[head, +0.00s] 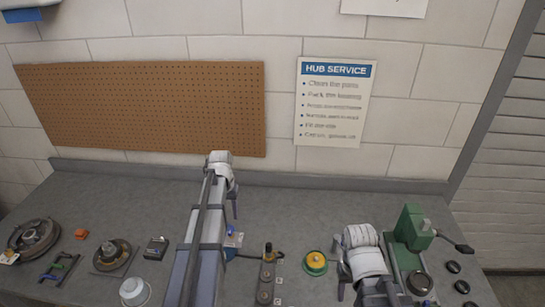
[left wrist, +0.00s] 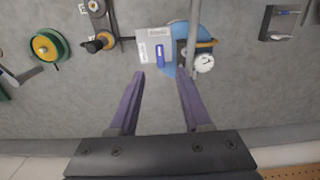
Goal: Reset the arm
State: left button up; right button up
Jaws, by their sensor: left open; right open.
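My left arm reaches from the front edge over the bench toward the back wall.
A white card with a blue item (left wrist: 158,52) and a dial gauge (left wrist: 204,63) lie beyond the left fingertips. A green-yellow round part (head: 315,262) lies between the arms. A green machine (head: 411,225) stands at right, and hub parts (head: 112,254) lie at left. A pegboard (head: 140,105) hangs behind.

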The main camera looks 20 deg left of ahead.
pick_arm(q)
jog(key=s+d+f+m+b, duration=0.2)
jog(key=s+d, duration=0.3)
jog(key=d, duration=0.5)
jog(key=s+d+f+m+b, duration=0.2)
jog(key=s+d+f+b, duration=0.2)
jog(key=d, duration=0.7)
jog(key=s+d+f+m+y+b, duration=0.1)
jog(key=s+d+f+m+b, duration=0.1)
jog(key=s+d, duration=0.5)
jog(key=d+f+b, duration=0.1)
jog(key=d, duration=0.2)
jog(key=shift+d, duration=0.25)
